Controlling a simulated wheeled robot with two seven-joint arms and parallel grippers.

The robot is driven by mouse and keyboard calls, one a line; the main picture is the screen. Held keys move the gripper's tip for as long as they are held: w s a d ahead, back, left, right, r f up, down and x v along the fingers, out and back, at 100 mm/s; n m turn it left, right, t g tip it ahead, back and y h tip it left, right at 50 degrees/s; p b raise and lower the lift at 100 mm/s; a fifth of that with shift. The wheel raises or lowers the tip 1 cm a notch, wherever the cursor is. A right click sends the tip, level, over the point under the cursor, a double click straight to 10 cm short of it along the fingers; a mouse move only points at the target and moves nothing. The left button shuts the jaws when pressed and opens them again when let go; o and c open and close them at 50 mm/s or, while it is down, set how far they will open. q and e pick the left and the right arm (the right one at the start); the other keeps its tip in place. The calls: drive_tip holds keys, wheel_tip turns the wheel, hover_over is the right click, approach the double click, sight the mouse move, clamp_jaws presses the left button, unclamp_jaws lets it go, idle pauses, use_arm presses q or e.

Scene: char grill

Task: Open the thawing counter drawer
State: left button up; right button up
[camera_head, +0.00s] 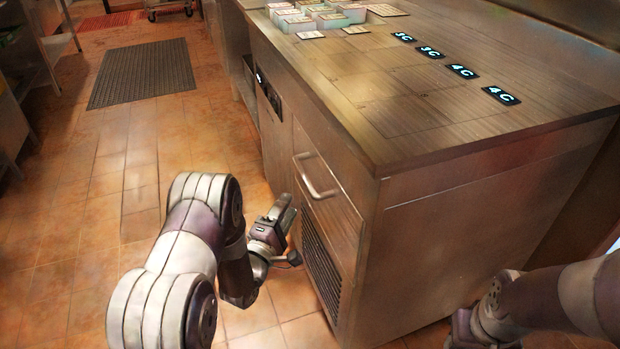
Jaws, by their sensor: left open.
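The thawing counter (440,225) is a metal cabinet with a flat top. Its drawer (335,217) is on the left-facing side, near the front corner, and appears closed. The drawer has a curved metal bar handle (318,180). Below the drawer is a dark vent grille (320,268). My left gripper (283,222) is open and empty, to the left of and below the handle, apart from it. My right gripper (460,330) is low at the bottom edge, in front of the counter, partly cut off, and its fingers are not clear.
The counter top holds several small boxes (318,16) at the back and dark temperature labels (462,71) along the right. A dark floor mat (143,72) lies on the tiled floor. Shelving stands at the far left.

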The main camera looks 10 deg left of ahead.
sight(304, 174)
use_arm(q)
drive_tip(key=b+x, duration=0.2)
drive_tip(key=x, duration=0.9)
drive_tip(key=shift+w+a, duration=0.1)
drive_tip(key=shift+w, duration=0.05)
drive_tip(key=shift+c, duration=0.2)
clamp_jaws()
